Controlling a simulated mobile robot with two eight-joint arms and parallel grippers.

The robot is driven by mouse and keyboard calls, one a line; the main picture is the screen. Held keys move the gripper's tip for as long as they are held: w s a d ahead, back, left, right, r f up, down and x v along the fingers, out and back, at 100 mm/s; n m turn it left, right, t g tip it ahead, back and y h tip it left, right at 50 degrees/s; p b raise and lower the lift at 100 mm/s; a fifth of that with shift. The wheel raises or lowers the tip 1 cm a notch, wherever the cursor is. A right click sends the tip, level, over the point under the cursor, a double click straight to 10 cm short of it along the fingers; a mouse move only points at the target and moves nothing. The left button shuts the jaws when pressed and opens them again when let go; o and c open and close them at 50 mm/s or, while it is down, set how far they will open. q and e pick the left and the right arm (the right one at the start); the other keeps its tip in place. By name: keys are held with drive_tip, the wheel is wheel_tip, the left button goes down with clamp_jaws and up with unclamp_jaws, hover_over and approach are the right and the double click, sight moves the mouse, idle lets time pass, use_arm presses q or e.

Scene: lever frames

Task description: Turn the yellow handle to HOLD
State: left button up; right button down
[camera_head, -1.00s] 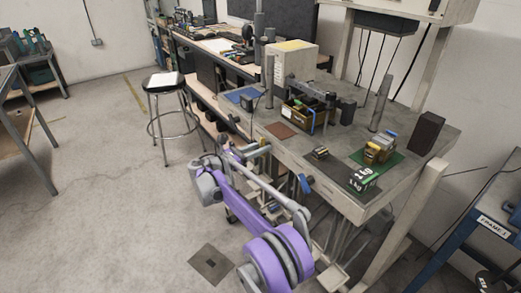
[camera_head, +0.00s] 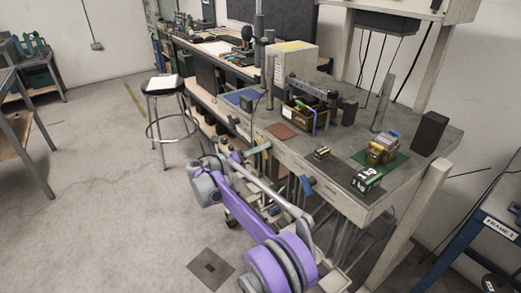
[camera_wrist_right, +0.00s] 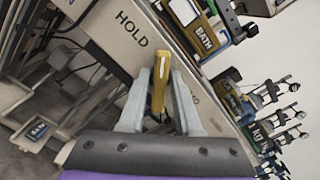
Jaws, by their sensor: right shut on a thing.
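The yellow handle (camera_wrist_right: 158,82) stands between the fingers of my right gripper (camera_wrist_right: 160,76), which is shut on it. The handle is on a pale panel (camera_wrist_right: 105,22) and its tip points up in the right wrist view, leaning slightly right. The black word HOLD (camera_wrist_right: 132,29) is on the panel, above and left of the handle's tip. My left gripper is out of view.
A blue handle (camera_head: 307,184) sticks out from the same bench front, right of the yellow one. The grey bench top (camera_head: 335,150) carries a toolbox, a green mat (camera_head: 398,165) and weights. A stool (camera_head: 164,90) stands on open floor at left.

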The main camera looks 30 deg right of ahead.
idle(0.5)
drive_tip(key=c, duration=0.8)
unclamp_jaws()
drive_tip(key=a, duration=1.1)
drive_tip(key=shift+s+p, duration=0.35)
drive_tip(key=shift+s, duration=0.05)
drive_tip(key=shift+s+d, duration=0.1)
drive_tip(key=shift+d, duration=0.05)
